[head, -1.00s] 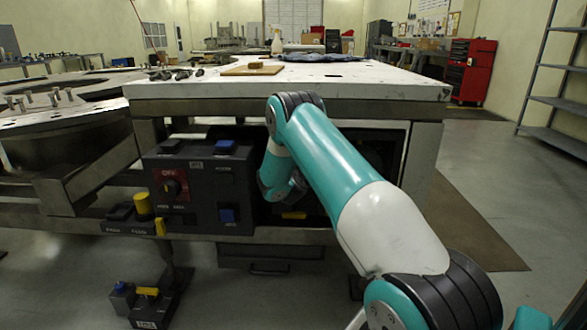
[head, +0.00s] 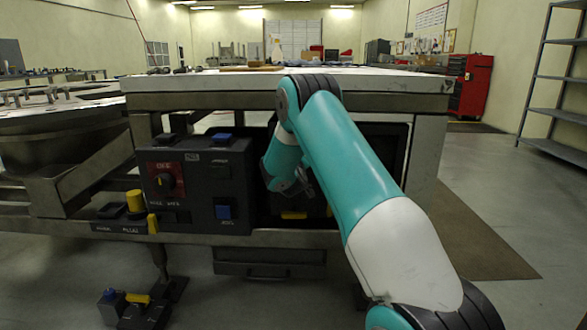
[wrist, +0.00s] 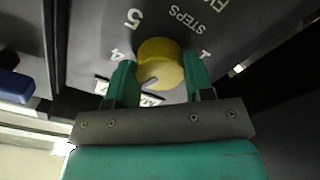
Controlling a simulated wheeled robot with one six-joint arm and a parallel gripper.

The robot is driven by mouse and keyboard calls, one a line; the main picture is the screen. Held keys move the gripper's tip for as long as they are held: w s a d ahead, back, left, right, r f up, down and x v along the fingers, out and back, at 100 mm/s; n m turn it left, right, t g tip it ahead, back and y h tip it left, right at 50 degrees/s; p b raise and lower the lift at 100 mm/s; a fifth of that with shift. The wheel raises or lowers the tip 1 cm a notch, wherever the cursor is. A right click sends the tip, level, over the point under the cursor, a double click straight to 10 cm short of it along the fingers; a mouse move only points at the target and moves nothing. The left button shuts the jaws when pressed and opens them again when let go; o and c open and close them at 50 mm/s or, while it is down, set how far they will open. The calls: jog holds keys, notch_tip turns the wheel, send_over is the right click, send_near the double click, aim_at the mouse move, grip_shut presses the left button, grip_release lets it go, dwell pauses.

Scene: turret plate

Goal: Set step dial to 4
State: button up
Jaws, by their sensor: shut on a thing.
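The step dial is a round yellow knob (wrist: 160,50) on a dark grey panel in the wrist view. My gripper (wrist: 158,72) has a green finger on each side of the knob and is shut on it. A dark notch shows at the knob's lower edge. Around it are white marks, upside down: "5" at upper left, "4" at left and "STEPS" at upper right. Which mark the knob points to is not clear. In the head view my gripper (head: 303,186) is at the dark bay under the table, and the dial cannot be made out.
A dark control box (head: 198,185) with a red-backed knob and blue buttons stands left of my arm. A yellow button (head: 135,200) is beside it. The white-topped table (head: 400,82) is above the bay. A small pedal box (head: 135,310) is on the floor.

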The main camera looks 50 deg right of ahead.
jog(key=m+b, duration=0.7)
jog(key=shift+s+d+f+m, duration=0.1)
jog(key=shift+s+f+m, duration=0.1)
jog(key=shift+m, duration=0.1)
jog(key=shift+b, duration=0.4)
jog(key=o, duration=0.8)
jog(key=shift+o, duration=0.7)
jog(key=shift+w+r, duration=0.1)
jog(key=shift+r, duration=0.05)
